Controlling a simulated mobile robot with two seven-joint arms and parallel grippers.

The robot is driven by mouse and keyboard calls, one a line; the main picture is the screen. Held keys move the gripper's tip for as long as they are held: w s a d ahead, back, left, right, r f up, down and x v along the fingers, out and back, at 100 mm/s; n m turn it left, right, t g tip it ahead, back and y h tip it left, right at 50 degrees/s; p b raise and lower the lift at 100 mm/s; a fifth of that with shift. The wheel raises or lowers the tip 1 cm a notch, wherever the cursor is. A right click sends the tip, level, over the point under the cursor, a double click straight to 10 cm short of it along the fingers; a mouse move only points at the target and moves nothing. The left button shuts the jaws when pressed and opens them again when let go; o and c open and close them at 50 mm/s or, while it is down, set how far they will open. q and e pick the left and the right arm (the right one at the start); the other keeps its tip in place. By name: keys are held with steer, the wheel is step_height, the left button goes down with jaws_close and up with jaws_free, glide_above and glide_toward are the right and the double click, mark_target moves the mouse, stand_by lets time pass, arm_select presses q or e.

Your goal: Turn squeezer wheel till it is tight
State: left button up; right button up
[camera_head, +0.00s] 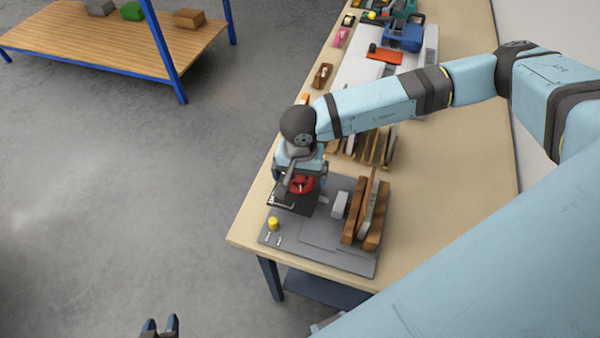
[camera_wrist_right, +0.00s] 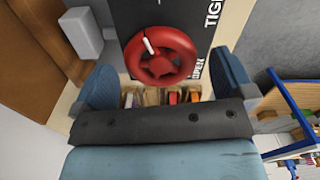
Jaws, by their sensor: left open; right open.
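The red squeezer wheel (camera_wrist_right: 161,55) shows whole in the right wrist view, with a white mark on its upper left rim. It sits on a dark plate with white lettering (camera_wrist_right: 212,15). In the head view the wheel (camera_head: 302,183) is partly hidden under my right gripper (camera_head: 298,182). In the right wrist view the blue fingers of my right gripper (camera_wrist_right: 164,85) are apart, one on each side below the wheel, with nothing between them; I cannot tell whether they touch it. My left gripper (camera_head: 160,326) is open and empty at the bottom edge of the head view, over the floor.
The squeezer's grey base (camera_head: 325,235) lies on the near end of the bench (camera_head: 450,190), with brown wooden blocks (camera_head: 367,215) and a yellow knob (camera_head: 273,222). Tools lie farther along the bench. A wooden table with blue legs (camera_head: 120,45) stands at upper left. The floor between is clear.

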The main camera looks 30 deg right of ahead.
steer(key=shift+f, duration=0.45)
steer(key=c, duration=0.9)
steer(key=shift+o, duration=0.2)
steer(key=m+b, duration=0.1)
steer(key=b, duration=0.1)
steer(key=m+b, duration=0.1)
steer(key=shift+f+m+b, duration=0.3)
steer(key=shift+f+b, duration=0.05)
steer(key=shift+r+m+b, duration=0.2)
steer(key=shift+m+b, duration=0.15)
steer(key=shift+m, duration=0.25)
steer(key=shift+r, duration=0.15)
steer(key=o, duration=0.9)
steer(key=shift+c, duration=0.2)
